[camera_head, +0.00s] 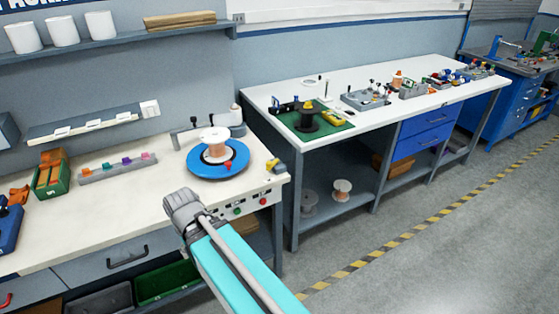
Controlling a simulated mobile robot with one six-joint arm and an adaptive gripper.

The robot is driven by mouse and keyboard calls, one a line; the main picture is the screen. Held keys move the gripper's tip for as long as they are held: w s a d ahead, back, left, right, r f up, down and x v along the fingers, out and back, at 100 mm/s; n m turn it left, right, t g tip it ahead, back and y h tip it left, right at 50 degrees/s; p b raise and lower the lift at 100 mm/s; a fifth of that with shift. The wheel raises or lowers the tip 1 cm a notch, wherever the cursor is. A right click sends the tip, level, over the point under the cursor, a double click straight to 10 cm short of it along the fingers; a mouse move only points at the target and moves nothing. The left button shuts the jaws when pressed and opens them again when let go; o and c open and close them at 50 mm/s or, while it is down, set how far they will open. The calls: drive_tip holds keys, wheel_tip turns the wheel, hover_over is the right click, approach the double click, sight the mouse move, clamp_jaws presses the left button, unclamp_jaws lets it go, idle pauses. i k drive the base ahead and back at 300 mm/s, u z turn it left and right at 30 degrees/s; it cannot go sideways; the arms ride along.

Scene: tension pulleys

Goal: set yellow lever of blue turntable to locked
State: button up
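My gripper (182,200), grey at the end of my turquoise arm, is in front of the turntable and left of the lever. Its fingers are not clear, and nothing shows held.
The bench front (257,204) has red and green buttons below the lever. A grey bracket arm (190,130) stands behind the turntable. A green bin (50,178) and a strip of coloured pieces (118,168) lie left. A white table (310,90) with several fixtures stands right.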

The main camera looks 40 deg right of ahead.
sight(270, 165)
drive_tip(key=z, duration=0.9)
drive_tip(key=k, duration=0.45)
drive_tip(key=z, duration=0.1)
drive_tip(key=i, duration=0.3)
